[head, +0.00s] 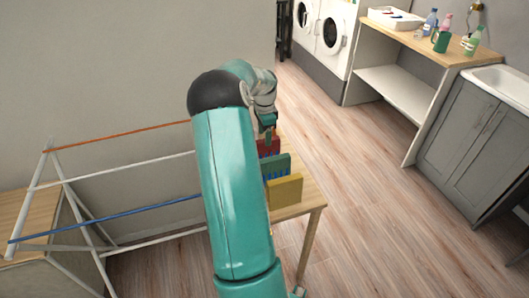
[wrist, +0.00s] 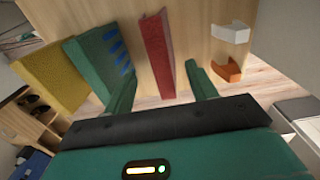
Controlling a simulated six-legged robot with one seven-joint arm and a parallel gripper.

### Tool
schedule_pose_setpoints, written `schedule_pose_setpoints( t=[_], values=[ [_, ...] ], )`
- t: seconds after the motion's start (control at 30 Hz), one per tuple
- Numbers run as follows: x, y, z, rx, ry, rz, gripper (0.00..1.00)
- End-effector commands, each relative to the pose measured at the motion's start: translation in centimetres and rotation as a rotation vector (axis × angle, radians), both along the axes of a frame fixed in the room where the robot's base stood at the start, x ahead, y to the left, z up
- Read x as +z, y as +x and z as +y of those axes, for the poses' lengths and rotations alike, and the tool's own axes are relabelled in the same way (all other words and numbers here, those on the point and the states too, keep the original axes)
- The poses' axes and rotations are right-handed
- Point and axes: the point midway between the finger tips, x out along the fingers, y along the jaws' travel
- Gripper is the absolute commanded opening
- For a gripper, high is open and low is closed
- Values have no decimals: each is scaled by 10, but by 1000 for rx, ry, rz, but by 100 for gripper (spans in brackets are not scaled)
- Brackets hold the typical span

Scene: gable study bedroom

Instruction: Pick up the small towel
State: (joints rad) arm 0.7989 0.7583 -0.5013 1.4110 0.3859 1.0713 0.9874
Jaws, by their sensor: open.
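Several upright, slab-like pieces stand in a row on a small wooden table (head: 312,198). They are red (head: 268,148), green with blue marks (head: 276,165) and yellow (head: 285,190). I cannot tell for sure which one is the small towel. My gripper (wrist: 160,84) is open, pointing down at the table. In the wrist view the thin red piece (wrist: 157,50) stands between the lines of the two fingers, apart from both. The green piece (wrist: 98,58) and the yellow piece (wrist: 48,80) are to its left. My arm hides part of the table in the head view.
A white bracket-like piece (wrist: 230,33) and an orange one (wrist: 228,71) are right of the red piece. A rack with red, white and blue rails (head: 110,216) stands left. A counter with bottles (head: 420,40), washing machines (head: 333,32) and grey cabinet (head: 470,150) are right. The floor between is clear.

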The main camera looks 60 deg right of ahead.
Motion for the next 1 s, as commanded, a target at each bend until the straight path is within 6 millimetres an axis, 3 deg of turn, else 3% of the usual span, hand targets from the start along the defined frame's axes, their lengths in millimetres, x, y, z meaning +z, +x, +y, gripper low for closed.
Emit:
schedule_pose_setpoints(
  t=[0.23, 0.5, 0.73, 1.0],
  values=[
    [-18, 0, 0, 0, 1, 1, 57],
    [-56, 1, -1, 1, 0, 0, 57],
    [-59, 1, -1, 1, -2, -1, 57],
    [-58, 1, -1, 1, -2, -1, 7]
  ],
)
